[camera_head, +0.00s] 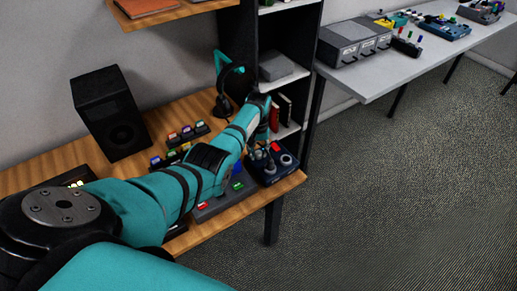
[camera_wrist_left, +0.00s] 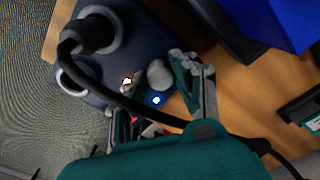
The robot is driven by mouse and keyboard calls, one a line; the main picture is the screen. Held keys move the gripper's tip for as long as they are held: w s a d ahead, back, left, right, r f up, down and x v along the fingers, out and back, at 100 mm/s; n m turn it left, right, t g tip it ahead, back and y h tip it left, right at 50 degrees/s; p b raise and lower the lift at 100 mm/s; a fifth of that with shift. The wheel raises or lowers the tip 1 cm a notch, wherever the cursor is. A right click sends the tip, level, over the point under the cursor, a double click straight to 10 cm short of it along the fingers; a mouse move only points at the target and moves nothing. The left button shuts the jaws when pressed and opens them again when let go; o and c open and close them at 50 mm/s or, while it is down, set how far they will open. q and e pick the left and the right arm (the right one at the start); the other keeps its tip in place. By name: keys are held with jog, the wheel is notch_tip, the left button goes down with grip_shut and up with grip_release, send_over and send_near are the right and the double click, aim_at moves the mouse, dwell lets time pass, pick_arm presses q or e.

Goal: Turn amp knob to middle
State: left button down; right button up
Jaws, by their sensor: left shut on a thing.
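The amp (camera_head: 262,178), a dark blue box, sits at the right end of the wooden desk (camera_head: 288,187). It fills the upper left of the left wrist view (camera_wrist_left: 146,37). A grey round knob (camera_wrist_left: 159,74) stands on its face, near a white light and a blue light. My left gripper (camera_wrist_left: 155,84) reaches down over the amp with a finger on either side of this knob, shut on it. Contact at the fingertips is partly hidden, and no pointer mark on the knob can be made out. My right gripper is not in view.
A black cable (camera_wrist_left: 110,92) crosses in front of my left gripper from a plug (camera_wrist_left: 88,35) in the amp. A black speaker (camera_head: 108,112) stands behind my arm. A grey device (camera_head: 218,200) with coloured buttons lies left of the amp. Open floor is right of the desk.

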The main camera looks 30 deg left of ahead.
aim_at(258, 152)
pick_arm(q)
jog(key=m+p, duration=0.1)
jog(key=m, duration=0.4)
jog(key=shift+m, duration=0.3)
jog(key=m, duration=0.5)
jog(key=shift+m, duration=0.4)
jog(key=c, duration=1)
grip_release()
jog(key=shift+r, duration=0.15)
notch_tip(258, 152, up, 12)
jog(key=shift+f, duration=0.1)
